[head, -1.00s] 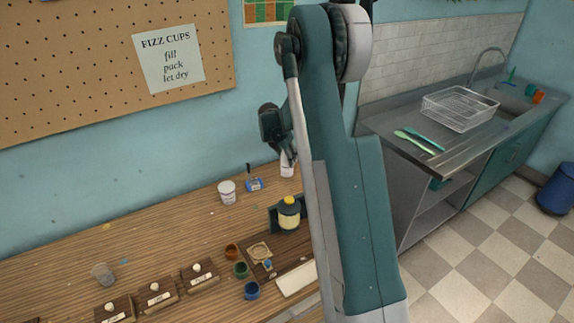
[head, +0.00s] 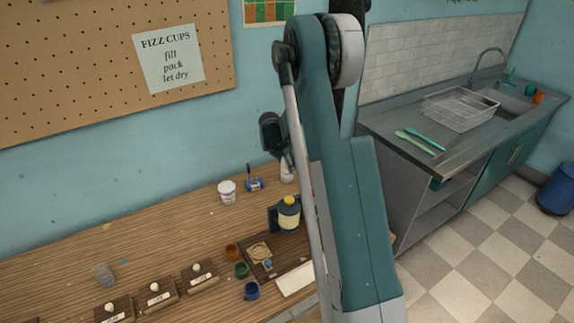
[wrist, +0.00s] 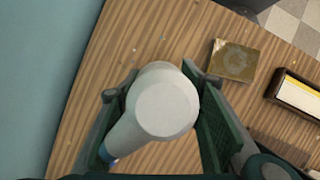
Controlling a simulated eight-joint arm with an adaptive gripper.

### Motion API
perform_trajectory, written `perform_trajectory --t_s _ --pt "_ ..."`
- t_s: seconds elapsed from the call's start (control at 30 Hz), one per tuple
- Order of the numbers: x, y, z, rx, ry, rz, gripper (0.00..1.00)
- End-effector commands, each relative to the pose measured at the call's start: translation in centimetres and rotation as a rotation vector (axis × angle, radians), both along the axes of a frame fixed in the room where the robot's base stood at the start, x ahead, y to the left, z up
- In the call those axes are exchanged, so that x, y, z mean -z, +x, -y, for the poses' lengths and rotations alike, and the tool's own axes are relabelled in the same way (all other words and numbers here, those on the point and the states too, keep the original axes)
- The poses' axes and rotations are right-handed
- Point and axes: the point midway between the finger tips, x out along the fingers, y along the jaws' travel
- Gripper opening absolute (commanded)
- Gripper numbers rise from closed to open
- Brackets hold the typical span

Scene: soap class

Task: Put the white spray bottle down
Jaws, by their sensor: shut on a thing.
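The white spray bottle (wrist: 165,105) is between the two dark green fingers of my gripper (wrist: 158,80) in the wrist view. My gripper is shut on it, and the bottle's broad pale end faces the camera. A bit of blue shows at its lower left. In the head view the white bottle (head: 287,172) shows at the back of the wooden table (head: 150,240), close to the wall and partly hidden by my arm. It looks roughly upright there. I cannot tell whether its base touches the table.
A gold-brown square (wrist: 233,60) lies right of my gripper.

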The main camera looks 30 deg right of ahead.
Motion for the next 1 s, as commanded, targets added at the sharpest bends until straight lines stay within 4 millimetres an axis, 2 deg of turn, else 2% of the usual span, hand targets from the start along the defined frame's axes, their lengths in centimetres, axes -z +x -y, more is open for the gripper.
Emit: perform_trajectory --t_s 0.07,0.1,0.2,0.73,1.0 --pt "0.2 0.0 0.0 0.000 0.000 0.000 0.16" --pt "0.3 0.0 0.0 0.000 0.000 0.000 0.38" --pt "0.2 0.0 0.0 0.000 0.000 0.000 0.51" --pt "-0.2 0.0 0.0 0.000 0.000 0.000 0.51" --pt "-2.3 -0.3 -0.9 -0.001 0.000 0.000 0.51"
